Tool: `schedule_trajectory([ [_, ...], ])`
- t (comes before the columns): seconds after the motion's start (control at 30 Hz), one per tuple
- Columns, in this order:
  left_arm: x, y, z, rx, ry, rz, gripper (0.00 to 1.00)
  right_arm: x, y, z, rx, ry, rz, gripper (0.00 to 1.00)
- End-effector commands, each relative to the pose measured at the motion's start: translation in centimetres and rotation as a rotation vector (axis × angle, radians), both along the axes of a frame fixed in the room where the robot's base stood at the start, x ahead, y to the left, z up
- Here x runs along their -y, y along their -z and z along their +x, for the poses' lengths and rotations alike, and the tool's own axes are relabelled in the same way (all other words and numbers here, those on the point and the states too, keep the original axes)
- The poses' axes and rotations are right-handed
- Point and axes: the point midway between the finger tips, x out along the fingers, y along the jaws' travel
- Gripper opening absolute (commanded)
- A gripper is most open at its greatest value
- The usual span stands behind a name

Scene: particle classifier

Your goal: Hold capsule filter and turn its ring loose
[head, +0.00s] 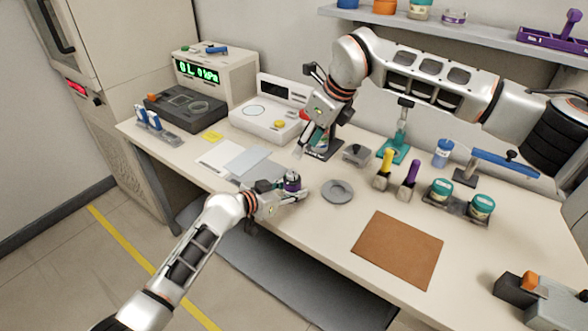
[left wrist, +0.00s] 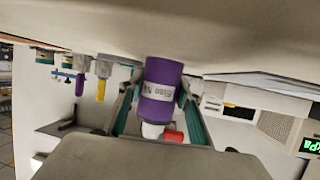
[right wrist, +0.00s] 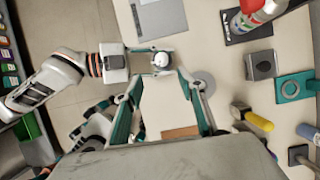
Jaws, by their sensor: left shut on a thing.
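The purple capsule filter (head: 292,183) stands upright near the table's front edge, between the fingers of my left gripper (head: 284,191). In the left wrist view the filter (left wrist: 162,85) has a purple body, a pale label band and a white end, with a teal finger on each side. My left gripper is shut on its body. My right gripper (head: 308,150) is above and behind it, pointing down. In the right wrist view its fingers (right wrist: 160,82) are wide apart and empty, with the filter's round pale top (right wrist: 161,60) just beyond the tips. I cannot make out the ring clearly.
A flat grey annular disc (head: 338,191) lies right of the filter. Yellow-handled (head: 384,168) and purple-handled (head: 409,173) tools stand farther right. A brown mat (head: 398,248) lies at the front. A white scale (head: 268,112) and grey sheets (head: 248,161) are at left.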

Motion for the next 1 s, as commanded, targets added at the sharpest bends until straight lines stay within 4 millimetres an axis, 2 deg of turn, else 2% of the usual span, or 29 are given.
schedule_trajectory([
  [0.17, 0.0, 0.1, 0.0, -0.001, 0.000, 0.001, 0.00, -0.2, 1.0, 0.3, 0.005, 0.017, -0.012, 0.40],
  [0.5, 0.0, 0.1, 0.0, -0.001, 0.000, 0.001, 0.00, -2.2, 6.7, 1.8, 0.002, 0.016, -0.008, 0.40],
  [0.7, 0.0, 0.1, 0.0, -0.001, 0.000, 0.001, 0.00, -3.0, 9.5, 2.6, 0.005, 0.016, -0.008, 0.40],
  [1.0, 0.0, 0.1, 0.0, -0.001, 0.000, 0.001, 0.00, -3.4, 10.9, 3.0, 0.006, 0.014, -0.009, 0.40],
])
